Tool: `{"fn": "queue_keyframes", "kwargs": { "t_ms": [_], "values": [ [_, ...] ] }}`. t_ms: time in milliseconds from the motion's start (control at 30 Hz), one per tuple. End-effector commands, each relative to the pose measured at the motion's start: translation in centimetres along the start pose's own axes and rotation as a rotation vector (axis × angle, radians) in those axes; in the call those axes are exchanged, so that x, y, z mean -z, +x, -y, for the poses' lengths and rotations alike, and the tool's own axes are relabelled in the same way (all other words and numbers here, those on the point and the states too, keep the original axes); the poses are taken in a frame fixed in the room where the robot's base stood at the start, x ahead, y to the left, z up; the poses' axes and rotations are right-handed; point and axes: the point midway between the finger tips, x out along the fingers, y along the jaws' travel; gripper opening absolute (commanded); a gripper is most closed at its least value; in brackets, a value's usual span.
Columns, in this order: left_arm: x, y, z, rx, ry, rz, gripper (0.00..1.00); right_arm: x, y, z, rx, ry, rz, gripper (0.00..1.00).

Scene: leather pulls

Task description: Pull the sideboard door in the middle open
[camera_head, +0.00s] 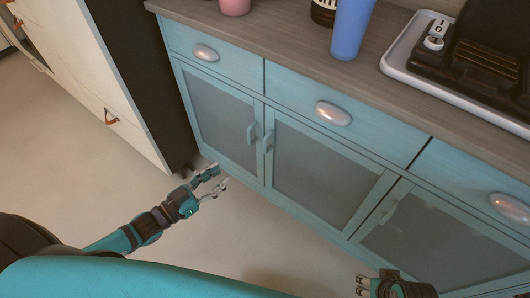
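The sideboard (200,155) is light blue with a brown wooden top. Its middle door (318,172) has a grey inset panel and is closed. My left gripper (214,180) is open and empty, in front of the left door's lower part, left of and lower in the picture than the middle handle. My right gripper (361,285) is at the bottom edge, in front of the right door; its fingers are apart and empty.
Drawers with metal cup pulls (333,113) run above the doors. A blue cup (351,28) and a coffee machine on a tray (405,62) stand on top. A white cabinet (85,80) stands left.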

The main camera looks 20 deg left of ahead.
Motion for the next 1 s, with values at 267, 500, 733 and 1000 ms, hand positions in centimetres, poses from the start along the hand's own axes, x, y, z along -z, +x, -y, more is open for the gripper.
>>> {"fn": "queue_keyframes", "kwargs": {
  "t_ms": [267, 500, 733, 1000],
  "values": [
    [0.2, 3.9, 0.0, -0.002, -0.001, -0.01, 0.34, 0.2, -2.2, -0.1, -0.002, 0.001, -0.015, 0.4],
    [0.2, 9.2, 0.0, -0.002, 0.001, -0.009, 0.34, 0.1, -5.4, -0.2, -0.005, 0.003, -0.031, 0.4],
    [0.2, 13.9, 0.0, -0.001, 0.0, -0.007, 0.34, -0.1, -4.4, -0.2, -0.005, 0.003, -0.028, 0.4],
    [0.2, 17.0, 0.0, 0.0, 0.0, -0.003, 0.34, -0.3, -3.9, -0.1, -0.005, 0.003, -0.027, 0.4]
  ]
}}
